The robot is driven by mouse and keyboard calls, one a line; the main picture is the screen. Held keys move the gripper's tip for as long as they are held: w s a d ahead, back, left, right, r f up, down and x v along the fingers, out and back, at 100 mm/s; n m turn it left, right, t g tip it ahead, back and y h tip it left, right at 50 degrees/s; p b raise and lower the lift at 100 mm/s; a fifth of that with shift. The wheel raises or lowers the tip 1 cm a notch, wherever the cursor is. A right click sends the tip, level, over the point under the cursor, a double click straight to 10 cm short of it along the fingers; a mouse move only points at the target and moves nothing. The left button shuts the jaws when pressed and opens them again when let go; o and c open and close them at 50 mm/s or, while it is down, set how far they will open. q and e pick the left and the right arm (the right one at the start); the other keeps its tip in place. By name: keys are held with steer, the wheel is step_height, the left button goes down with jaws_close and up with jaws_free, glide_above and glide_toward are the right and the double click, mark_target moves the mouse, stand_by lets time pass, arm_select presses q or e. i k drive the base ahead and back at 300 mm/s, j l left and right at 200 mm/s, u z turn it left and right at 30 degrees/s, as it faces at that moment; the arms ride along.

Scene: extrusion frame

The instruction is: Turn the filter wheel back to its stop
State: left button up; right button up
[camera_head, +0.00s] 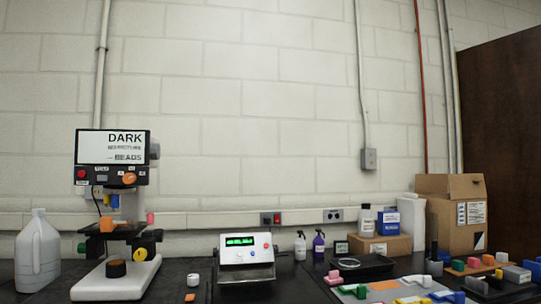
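A microscope-like instrument (116,282) with a white base stands on the dark bench at the left. Its top screen (112,146) reads "DARK", with smaller blurred text ending in "BEADS". The panel below the screen carries an orange round knob (129,178) and a red button (81,174). A black stage (112,232) sits mid-height, with a yellow knob (140,252) and a green part (82,248) beside it. A dark round part with an orange rim (116,268) sits on the base. I cannot tell which round part is the filter wheel. Neither gripper is in view.
A white jug (38,252) stands left of the instrument. A white box with a green display (246,250) stands to its right. Spray bottles (318,244), a dark tray (360,266), coloured blocks and cardboard boxes (455,216) fill the right side. A small orange-topped item (190,297) lies near the front.

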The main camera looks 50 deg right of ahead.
mark_target(154, 148)
steer(key=z, duration=0.9)
